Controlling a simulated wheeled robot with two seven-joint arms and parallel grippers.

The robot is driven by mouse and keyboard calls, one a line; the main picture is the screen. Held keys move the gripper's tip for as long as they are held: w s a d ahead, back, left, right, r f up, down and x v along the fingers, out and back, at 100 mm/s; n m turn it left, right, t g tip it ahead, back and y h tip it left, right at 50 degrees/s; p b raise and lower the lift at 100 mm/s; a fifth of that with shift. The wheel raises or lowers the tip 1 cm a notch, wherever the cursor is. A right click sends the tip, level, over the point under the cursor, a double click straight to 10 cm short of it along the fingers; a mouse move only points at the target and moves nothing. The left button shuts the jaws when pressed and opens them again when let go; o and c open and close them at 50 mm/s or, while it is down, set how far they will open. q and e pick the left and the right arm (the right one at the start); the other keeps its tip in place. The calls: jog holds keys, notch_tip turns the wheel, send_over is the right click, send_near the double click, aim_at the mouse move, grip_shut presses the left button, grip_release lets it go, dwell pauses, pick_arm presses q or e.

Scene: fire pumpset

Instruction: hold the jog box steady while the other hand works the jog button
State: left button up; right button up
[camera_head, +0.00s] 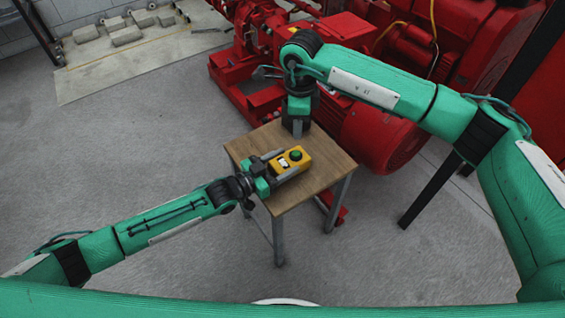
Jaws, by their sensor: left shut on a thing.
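The jog box (302,159) is yellow with a round green button (296,155) and a small white label on its top face. It is over the wooden top of a small table. My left gripper (285,164) comes in from the left and is shut on the jog box, with its fingers along the box's sides. My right gripper (297,127) points down near the table's back edge, behind the jog box and apart from it. Its fingertips are small and dark here, so I cannot tell whether they are open or shut.
The small table (322,180) has a wooden top and grey metal legs. A large red pump set (385,145) stands close behind and to the right of it. Grey blocks (126,36) lie on a pale slab at the back left. The concrete floor at left and front is clear.

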jog(key=shift+c, duration=0.3)
grip_shut()
dwell(1.4)
